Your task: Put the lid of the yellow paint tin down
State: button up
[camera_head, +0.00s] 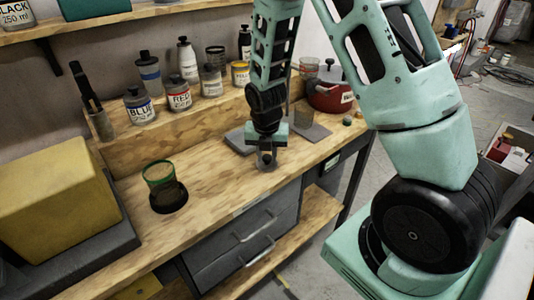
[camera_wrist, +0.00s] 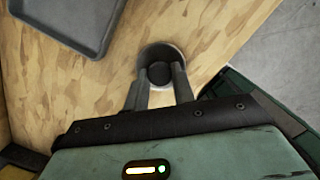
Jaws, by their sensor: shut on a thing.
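My gripper (camera_head: 266,160) points down low over the wooden bench, near its front edge. In the wrist view its two fingers (camera_wrist: 162,78) are shut on a small dark grey round lid (camera_wrist: 161,52), with a lighter rim around a dark middle. In the head view the lid shows only as a small grey shape under the fingers. I cannot tell whether it touches the bench. A small tin with a yellow label (camera_head: 240,76) stands on the raised ledge at the back, partly behind my arm; its top is hard to make out.
A flat grey tray (camera_head: 236,141) lies behind my gripper, also in the wrist view (camera_wrist: 100,16). A green-rimmed clear cup (camera_head: 158,172) stands on a black round piece at left. Labelled bottles (camera_head: 178,97) line the ledge; a red pot (camera_head: 330,95) stands right. Bench between cup and gripper is bare.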

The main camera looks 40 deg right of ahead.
aim_at(266, 167)
jog(key=o, duration=1)
jog(key=shift+c, duration=0.2)
jog(key=shift+r, duration=0.1)
notch_tip(266, 167, up, 11)
jog(key=s+a, duration=0.1)
jog(key=s+a+r+m+y, duration=0.1)
jog(key=s+a+r+m, duration=0.1)
jog(key=s+a+m, duration=0.45)
jog(key=s+a+r+m+y, duration=0.1)
jog(key=s+a+m, duration=0.2)
jog(key=a, duration=0.7)
jog(key=s+a+m, duration=0.3)
jog(key=s+m, duration=0.2)
jog(key=s, duration=0.1)
jog(key=s+a+r+m+g, duration=0.1)
jog(key=s+a+m, duration=0.2)
jog(key=s+m, duration=0.2)
jog(key=s, duration=0.2)
jog(key=shift+s+a, duration=0.3)
jog(key=shift+a, duration=0.1)
